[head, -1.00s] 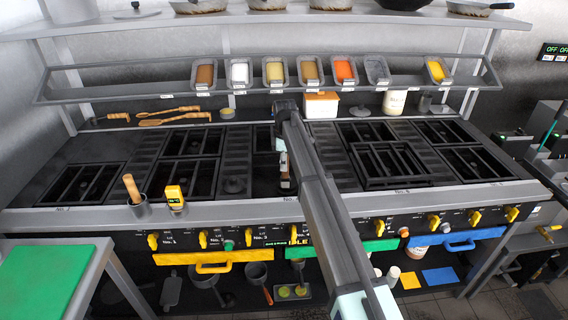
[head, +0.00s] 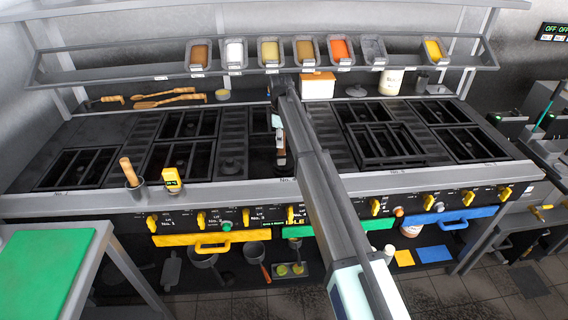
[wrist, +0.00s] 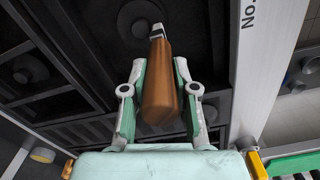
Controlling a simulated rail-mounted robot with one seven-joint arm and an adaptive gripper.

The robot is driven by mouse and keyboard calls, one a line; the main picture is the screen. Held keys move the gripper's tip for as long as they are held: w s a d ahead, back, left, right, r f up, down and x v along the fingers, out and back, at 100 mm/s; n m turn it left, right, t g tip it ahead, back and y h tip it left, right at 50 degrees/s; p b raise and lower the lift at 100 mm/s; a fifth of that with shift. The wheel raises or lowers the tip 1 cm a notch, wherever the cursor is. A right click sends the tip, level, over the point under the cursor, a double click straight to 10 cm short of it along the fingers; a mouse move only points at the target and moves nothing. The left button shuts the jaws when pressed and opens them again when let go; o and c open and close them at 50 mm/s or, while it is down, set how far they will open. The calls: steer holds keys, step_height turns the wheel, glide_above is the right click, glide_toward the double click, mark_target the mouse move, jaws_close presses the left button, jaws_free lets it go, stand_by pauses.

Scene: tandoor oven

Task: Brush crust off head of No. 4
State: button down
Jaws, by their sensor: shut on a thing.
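My gripper (wrist: 158,105) is shut on a brush (wrist: 160,85) with a brown wooden handle and a pale metal collar; its far end points at the hob. In the head view, my gripper (head: 280,150) is low over the dark front bay at the middle of the range, partly hidden by my arm. In the wrist view, a round dark burner head (wrist: 138,17) lies beyond the brush tip. I cannot tell whether the bristles touch it, or how much crust is on it. A label reading "No." (wrist: 248,15) is on the steel front edge, its number cut off.
Black grates (head: 188,158) cover other bays; one loose grate (head: 385,147) appears stacked at right. A holder with a wooden handle (head: 130,175) and a yellow device (head: 172,180) stand on the front edge. Sauce trays (head: 270,53) line the shelf behind.

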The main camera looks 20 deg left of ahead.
steer(key=shift+r+p, duration=1.2)
steer(key=shift+r, duration=1.9)
